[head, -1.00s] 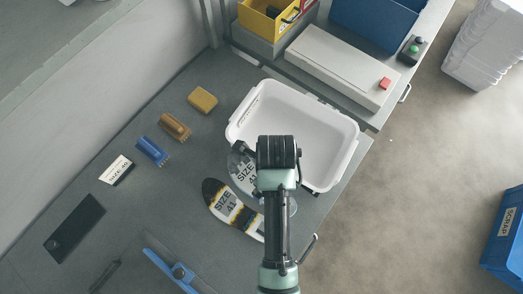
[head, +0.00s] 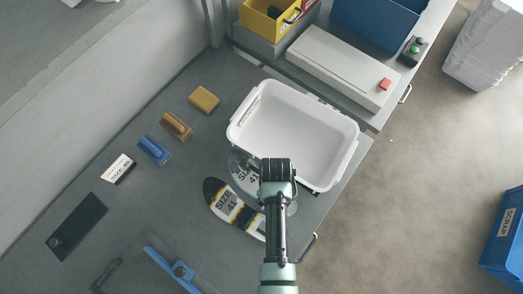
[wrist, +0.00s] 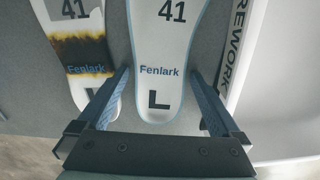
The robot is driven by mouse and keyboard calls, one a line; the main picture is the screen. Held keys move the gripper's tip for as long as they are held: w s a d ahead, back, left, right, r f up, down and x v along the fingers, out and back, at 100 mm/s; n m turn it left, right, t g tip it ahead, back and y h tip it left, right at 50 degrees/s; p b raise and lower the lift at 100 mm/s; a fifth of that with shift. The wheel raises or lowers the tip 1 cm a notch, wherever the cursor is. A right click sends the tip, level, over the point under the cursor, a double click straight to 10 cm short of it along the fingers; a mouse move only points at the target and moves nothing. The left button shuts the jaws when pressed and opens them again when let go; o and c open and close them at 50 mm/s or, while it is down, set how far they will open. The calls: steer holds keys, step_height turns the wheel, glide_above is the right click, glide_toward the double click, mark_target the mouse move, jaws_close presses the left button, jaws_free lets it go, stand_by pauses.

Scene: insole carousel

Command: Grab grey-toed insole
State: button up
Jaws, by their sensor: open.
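The grey-toed insole (head: 244,174) lies flat on the grey bench beside the white tub, marked SIZE 41; my arm hides its heel end in the head view. In the wrist view this pale insole (wrist: 160,50), with a light blue edge, "41", "Fenlark" and an L, runs between the fingers of my gripper (wrist: 159,73). The gripper is open, with a finger on each side and a gap to the insole. A second insole (head: 224,204), dark-toed with yellow-brown scorch bands, lies to its left; it also shows in the wrist view (wrist: 82,50).
The white tub (head: 352,140) stands close on the right; its REWORK label (wrist: 235,40) is near the right finger. Two brushes (head: 154,150) (head: 176,126), a yellow block (head: 204,99), a SIZE 40 card (head: 118,168) and a dark plate (head: 76,226) lie to the left.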

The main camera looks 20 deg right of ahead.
steer(key=c, duration=1.1)
steer(key=shift+r, duration=0.15)
